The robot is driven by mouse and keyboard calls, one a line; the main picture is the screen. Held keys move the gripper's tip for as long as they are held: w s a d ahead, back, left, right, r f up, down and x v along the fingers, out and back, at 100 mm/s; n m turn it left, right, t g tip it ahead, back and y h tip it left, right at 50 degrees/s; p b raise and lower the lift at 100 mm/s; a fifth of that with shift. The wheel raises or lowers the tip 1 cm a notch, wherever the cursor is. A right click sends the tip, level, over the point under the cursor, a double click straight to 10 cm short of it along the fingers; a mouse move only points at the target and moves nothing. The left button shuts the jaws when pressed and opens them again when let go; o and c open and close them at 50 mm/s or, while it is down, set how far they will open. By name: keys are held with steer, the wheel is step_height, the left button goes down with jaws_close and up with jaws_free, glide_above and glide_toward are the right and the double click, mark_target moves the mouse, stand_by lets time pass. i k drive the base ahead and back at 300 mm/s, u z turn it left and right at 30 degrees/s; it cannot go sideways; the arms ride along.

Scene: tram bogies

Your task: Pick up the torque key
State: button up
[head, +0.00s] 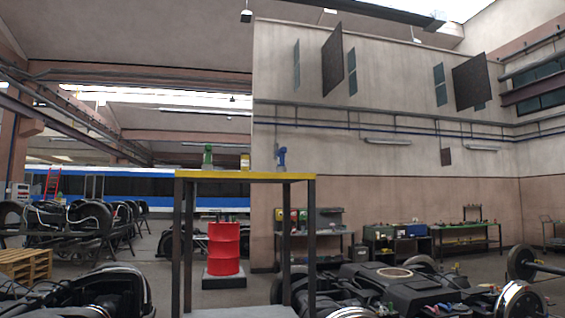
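A tall stand with a yellow top edge (244,177) and dark legs stands in the middle of the head view. I cannot tell at this size which of these, if any, is the torque key. The top is seen nearly edge-on, so anything lying flat on it is hidden. My gripper is not in view.
A red drum (224,248) stands on a dark base behind the stand. Black bogie parts lie at the lower left (95,293) and lower right (385,285). A wooden pallet (25,264) is at the far left. Workbenches (465,228) line the back wall. Some floor behind the stand is clear.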

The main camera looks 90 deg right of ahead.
mark_target(281, 152)
steer(key=z, duration=2.8)
steer(key=k, duration=1.2)
steer(key=u, duration=1.1)
steer(key=i, duration=2.75)
steer(key=z, duration=1.45)
steer(key=i, duration=0.6)
steer(key=z, duration=0.5)
